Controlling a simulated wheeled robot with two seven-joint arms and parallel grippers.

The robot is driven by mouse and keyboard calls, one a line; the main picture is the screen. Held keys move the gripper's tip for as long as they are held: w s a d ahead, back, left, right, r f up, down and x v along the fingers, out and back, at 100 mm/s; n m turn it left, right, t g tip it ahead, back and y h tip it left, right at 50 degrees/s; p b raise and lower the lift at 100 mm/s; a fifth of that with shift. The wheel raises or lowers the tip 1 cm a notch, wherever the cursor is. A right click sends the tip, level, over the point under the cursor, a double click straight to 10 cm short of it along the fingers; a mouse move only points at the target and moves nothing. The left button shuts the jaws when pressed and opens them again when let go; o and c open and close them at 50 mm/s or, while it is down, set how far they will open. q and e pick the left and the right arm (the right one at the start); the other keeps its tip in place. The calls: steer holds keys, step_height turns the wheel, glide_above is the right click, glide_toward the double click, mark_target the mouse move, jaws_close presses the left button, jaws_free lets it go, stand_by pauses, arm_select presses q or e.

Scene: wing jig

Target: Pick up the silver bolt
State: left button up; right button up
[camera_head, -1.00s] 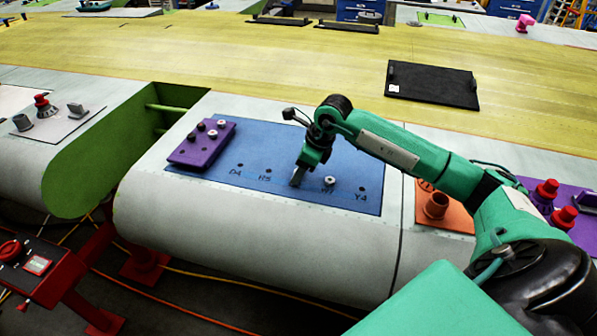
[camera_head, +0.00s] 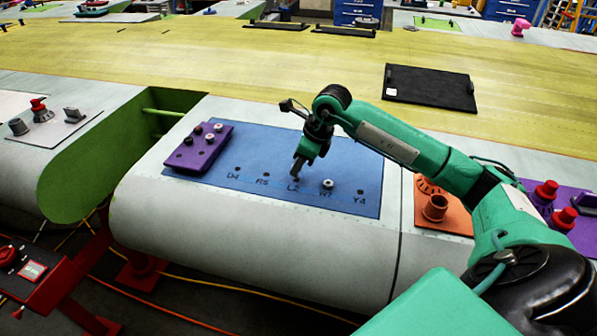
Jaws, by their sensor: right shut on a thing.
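My right gripper (camera_head: 298,168) points down over the blue panel (camera_head: 340,150), just above the L2 label. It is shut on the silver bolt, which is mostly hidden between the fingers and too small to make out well. A second silver bolt (camera_head: 328,184) stands upright in the panel by the R7 label, to the right of the gripper and apart from it. The purple block (camera_head: 187,158) at the panel's left end holds several dark and silver bolts. My left gripper is not in view.
Open holes show in the panel by D4, R5 and Y4. A green-edged gap (camera_head: 170,115) opens at the left. A black plate (camera_head: 430,88) lies behind.

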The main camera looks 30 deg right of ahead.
step_height(320, 180, up, 17)
steer(key=b, duration=0.3)
steer(key=shift+b, duration=0.3)
steer(key=shift+a+r, duration=0.1)
stand_by(0.4)
